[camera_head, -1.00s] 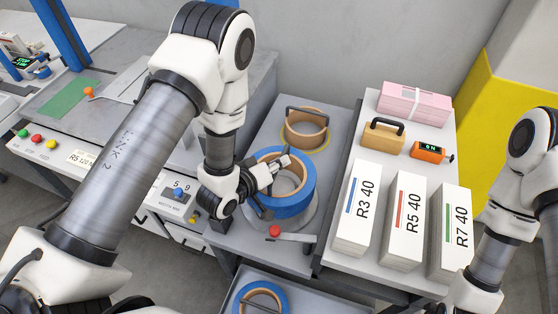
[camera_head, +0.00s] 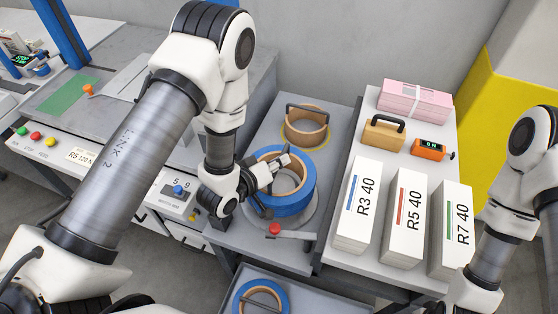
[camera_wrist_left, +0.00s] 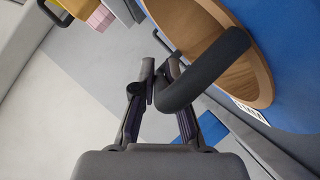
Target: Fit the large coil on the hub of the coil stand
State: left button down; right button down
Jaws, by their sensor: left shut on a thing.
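The large coil (camera_head: 295,205) is blue with a tan core and a dark handle. It sits at or just above the round grey plate of the coil stand (camera_head: 311,212); I cannot tell whether it touches. My left gripper (camera_head: 272,173) reaches in from the left over the coil's near-left rim. In the left wrist view the fingers (camera_wrist_left: 158,82) are shut on the coil's dark handle (camera_wrist_left: 205,70), with the tan core (camera_wrist_left: 262,85) beside it. Grey shows inside the coil, but the gripper and rim hide how the hub sits. My right gripper is out of view.
A smaller tan coil (camera_head: 305,131) with a handle stands behind. A red-knobbed lever (camera_head: 275,228) is in front. Another blue coil (camera_head: 281,296) lies in the tray below.

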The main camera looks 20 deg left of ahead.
pick_arm(q)
jog(key=shift+f+b, duration=0.7)
jog(key=shift+f, duration=0.2)
dwell(0.4)
jog(key=shift+r+p, duration=3.15)
jog(key=shift+r, duration=0.65)
